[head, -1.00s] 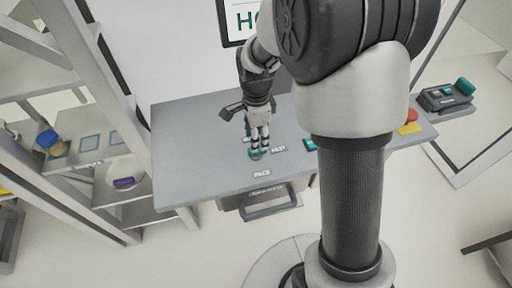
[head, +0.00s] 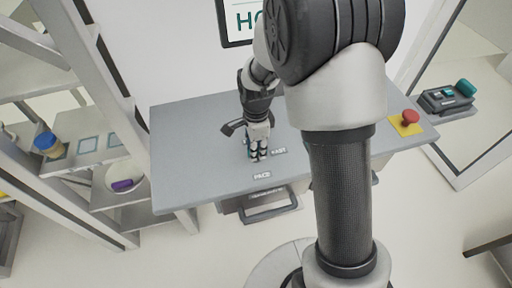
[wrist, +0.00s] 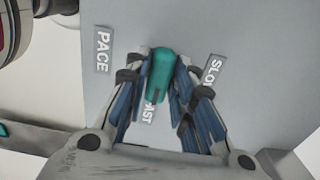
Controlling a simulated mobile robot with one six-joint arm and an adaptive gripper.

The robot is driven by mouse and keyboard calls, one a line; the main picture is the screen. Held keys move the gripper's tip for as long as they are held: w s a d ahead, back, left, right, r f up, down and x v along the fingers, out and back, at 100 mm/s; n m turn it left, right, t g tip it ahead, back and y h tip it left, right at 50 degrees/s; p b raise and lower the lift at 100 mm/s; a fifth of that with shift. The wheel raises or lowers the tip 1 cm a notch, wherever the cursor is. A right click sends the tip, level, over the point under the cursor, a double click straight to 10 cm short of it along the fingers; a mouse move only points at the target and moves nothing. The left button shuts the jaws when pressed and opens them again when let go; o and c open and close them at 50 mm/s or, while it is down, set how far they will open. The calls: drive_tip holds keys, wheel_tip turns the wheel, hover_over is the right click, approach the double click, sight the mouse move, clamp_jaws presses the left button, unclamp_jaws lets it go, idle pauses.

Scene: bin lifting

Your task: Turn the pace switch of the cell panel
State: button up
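The pace switch is a teal knob (wrist: 161,72) on the grey panel top (head: 200,130). In the wrist view it stands between the fingers, its lower end close to the FAST label (wrist: 149,111). The PACE label (wrist: 103,50) is to the left and the SLOW label (wrist: 212,71) to the right. My gripper (wrist: 165,62) has one finger along each side of the knob, apparently touching both sides. In the head view my gripper (head: 258,158) is low at the panel top, behind the PACE label (head: 262,175), and hides most of the knob.
A red button on a yellow base (head: 408,118) is at the panel's right end. A shelf with a blue-lidded jar (head: 47,143) and a bowl with a purple item (head: 122,184) stands left. A drawer handle (head: 270,210) juts out in front. The panel's left part is clear.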

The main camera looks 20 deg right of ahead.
clamp_jaws()
drive_tip(key=n, duration=0.4)
drive_tip(key=n+p, duration=0.1)
drive_tip(key=n, duration=0.3)
drive_tip(key=shift+n, duration=0.3)
drive_tip(key=n, duration=0.4)
drive_tip(key=shift+n+p, duration=0.3)
drive_tip(key=shift+n, duration=2.4)
